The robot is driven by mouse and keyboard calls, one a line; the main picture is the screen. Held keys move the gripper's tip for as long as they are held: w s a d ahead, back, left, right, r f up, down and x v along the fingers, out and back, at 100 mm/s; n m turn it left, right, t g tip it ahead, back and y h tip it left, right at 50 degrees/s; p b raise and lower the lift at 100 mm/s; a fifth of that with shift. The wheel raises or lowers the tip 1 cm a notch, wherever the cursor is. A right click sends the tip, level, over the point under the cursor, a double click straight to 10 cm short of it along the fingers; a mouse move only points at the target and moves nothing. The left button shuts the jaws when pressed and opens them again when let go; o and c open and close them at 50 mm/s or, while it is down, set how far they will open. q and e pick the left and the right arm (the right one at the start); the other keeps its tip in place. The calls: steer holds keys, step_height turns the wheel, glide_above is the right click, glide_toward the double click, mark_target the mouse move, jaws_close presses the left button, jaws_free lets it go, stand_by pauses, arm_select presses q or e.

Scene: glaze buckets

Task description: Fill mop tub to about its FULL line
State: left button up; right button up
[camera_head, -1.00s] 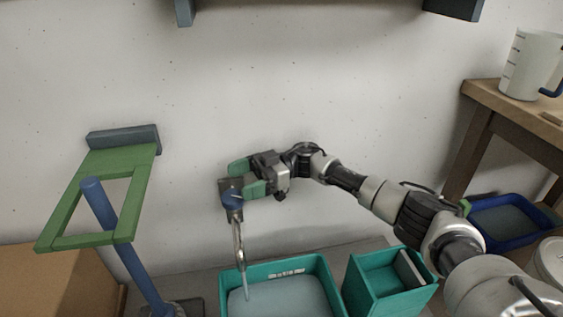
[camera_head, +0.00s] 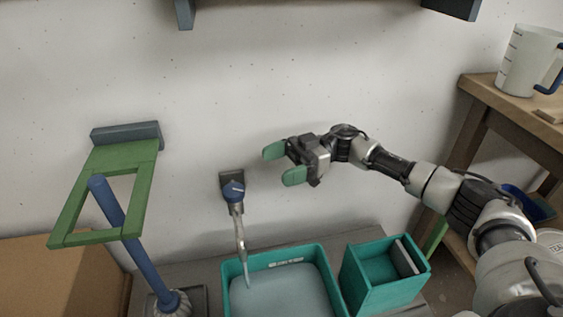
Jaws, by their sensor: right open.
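The teal mop tub (camera_head: 231,270) stands below the wall tap and holds pale, greyish water (camera_head: 280,293). A small white marking (camera_head: 289,262) shows on its inner back wall; I cannot read it. The tap (camera_head: 234,191) has a blue handle and a metal spout pointing down into the tub. A thin pale streak below the spout looks like running water. My right gripper (camera_head: 279,163) is open and empty, up and to the right of the tap, apart from it. My left gripper is not in view.
A teal box (camera_head: 358,288) stands just right of the tub. A green wall frame (camera_head: 82,238) and a blue-handled mop (camera_head: 125,230) are on the left, near a brown box (camera_head: 60,280). A wooden table (camera_head: 500,102) with a white jug (camera_head: 525,62) stands at right.

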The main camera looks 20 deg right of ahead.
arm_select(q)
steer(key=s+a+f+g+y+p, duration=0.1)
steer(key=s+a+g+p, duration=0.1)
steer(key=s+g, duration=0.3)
arm_select(e)
steer(key=n+t+h, duration=0.1)
steer(key=n+h, duration=1.7)
steer(key=n, duration=1.8)
glide_toward(233, 189)
steer(key=shift+s+f+b, duration=0.1)
steer(key=shift+f+b, duration=0.25)
steer(key=shift+f, duration=0.5)
step_height(233, 189, down, 7)
steer(key=shift+r+b, duration=0.1)
steer(key=shift+b, duration=0.5)
steer(key=shift+f, duration=0.45)
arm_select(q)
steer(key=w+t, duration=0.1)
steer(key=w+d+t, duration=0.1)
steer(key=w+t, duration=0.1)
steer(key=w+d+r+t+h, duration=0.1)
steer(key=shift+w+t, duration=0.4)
